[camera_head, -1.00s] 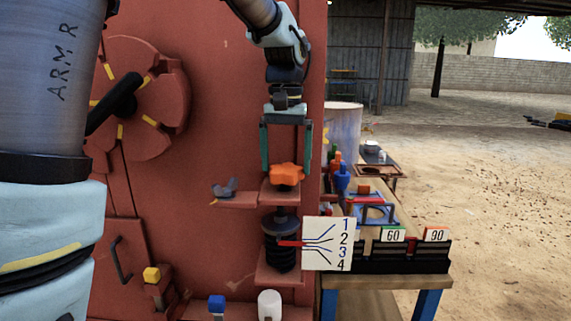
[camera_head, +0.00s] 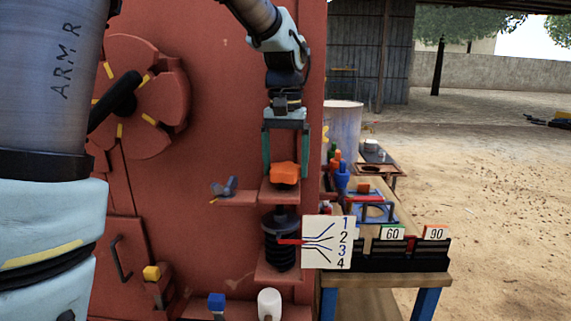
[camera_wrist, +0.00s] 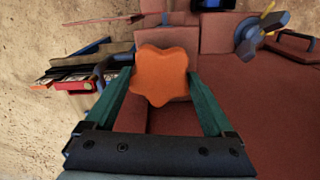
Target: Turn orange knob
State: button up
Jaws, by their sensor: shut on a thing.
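The orange knob (camera_head: 285,173) is lobed like a star and sits on a small red ledge of the red machine, above a black spring-like part. It also shows in the wrist view (camera_wrist: 162,76), between the two green fingers. My gripper (camera_head: 286,168) points down from above with one finger on each side of the knob and is shut on it. In the wrist view my gripper (camera_wrist: 162,85) has its fingertips at the knob's left and right sides. The lower side of the knob is hidden.
A white scale plate (camera_head: 328,243) marked 1 to 4 with a red pointer (camera_head: 290,241) is below right. A grey wing nut (camera_head: 225,187) is on a ledge to the left. A workbench (camera_head: 385,281) with number cards stands right. A yellow knob (camera_head: 152,273) is lower left.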

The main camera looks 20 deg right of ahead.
aim_at(285, 166)
jog(key=shift+r+n+p, duration=0.1)
jog(key=shift+n+p, duration=0.2)
jog(key=shift+n, duration=0.2)
jog(key=shift+c, duration=0.3)
jog(key=shift+n, duration=1)
jog(key=o, duration=1.1)
notch_tip(285, 166, up, 11)
jog(key=shift+f, duration=0.15)
